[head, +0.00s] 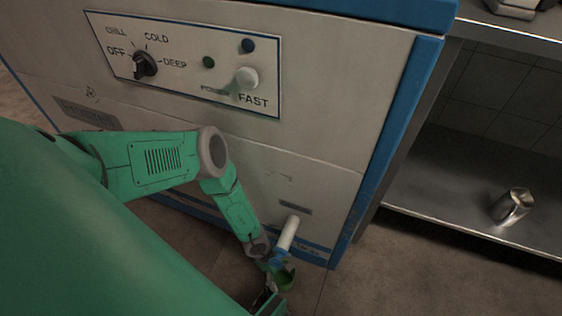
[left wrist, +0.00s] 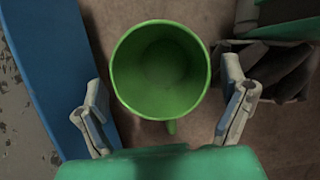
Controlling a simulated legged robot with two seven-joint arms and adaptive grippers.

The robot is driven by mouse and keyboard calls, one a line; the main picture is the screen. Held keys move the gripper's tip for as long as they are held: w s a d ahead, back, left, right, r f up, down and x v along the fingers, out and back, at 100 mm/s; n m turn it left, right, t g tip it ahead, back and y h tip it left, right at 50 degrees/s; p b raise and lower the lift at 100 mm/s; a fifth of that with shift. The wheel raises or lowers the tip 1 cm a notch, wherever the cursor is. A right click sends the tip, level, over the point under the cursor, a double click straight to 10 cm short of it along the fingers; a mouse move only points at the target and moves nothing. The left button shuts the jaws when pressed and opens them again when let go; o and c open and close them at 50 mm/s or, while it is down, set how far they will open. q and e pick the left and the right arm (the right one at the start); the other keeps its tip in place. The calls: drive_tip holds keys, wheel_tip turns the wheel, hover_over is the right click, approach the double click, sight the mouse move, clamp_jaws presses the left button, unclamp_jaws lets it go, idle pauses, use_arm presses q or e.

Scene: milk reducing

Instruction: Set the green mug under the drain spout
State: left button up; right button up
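The green mug (head: 287,281) shows small and partly hidden at the bottom of the head view, just below the blue end of the white drain spout (head: 289,233). In the left wrist view the green mug (left wrist: 160,68) is empty, its mouth faces the camera, and its handle points toward my gripper. My left gripper (head: 266,294) is beside the mug in the head view. In the left wrist view my left gripper (left wrist: 164,80) is open, one finger on each side of the mug, with visible gaps. My right gripper is not in view.
The spout comes out low on the front of a white and blue machine (head: 330,185) with a dial (head: 144,64). A metal shelf (head: 430,200) at right holds a shiny can (head: 513,206). A dark box (left wrist: 285,75) shows right in the wrist view.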

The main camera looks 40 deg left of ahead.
use_arm(q)
drive_tip(key=shift+s+d+r, duration=0.1)
drive_tip(key=shift+d, duration=0.1)
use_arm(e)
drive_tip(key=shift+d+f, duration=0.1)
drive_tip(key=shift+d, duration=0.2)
use_arm(q)
drive_tip(key=shift+a, duration=0.15)
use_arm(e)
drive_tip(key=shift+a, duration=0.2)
use_arm(q)
drive_tip(key=w+p+v, duration=0.1)
drive_tip(key=p+v, duration=0.4)
drive_tip(key=v, duration=0.1)
drive_tip(key=s+a+b, duration=0.3)
drive_tip(key=a, duration=0.8)
drive_tip(key=shift+s+f, duration=0.35)
drive_tip(key=shift+f, duration=0.1)
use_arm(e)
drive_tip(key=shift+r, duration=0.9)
use_arm(q)
drive_tip(key=shift+a, duration=0.1)
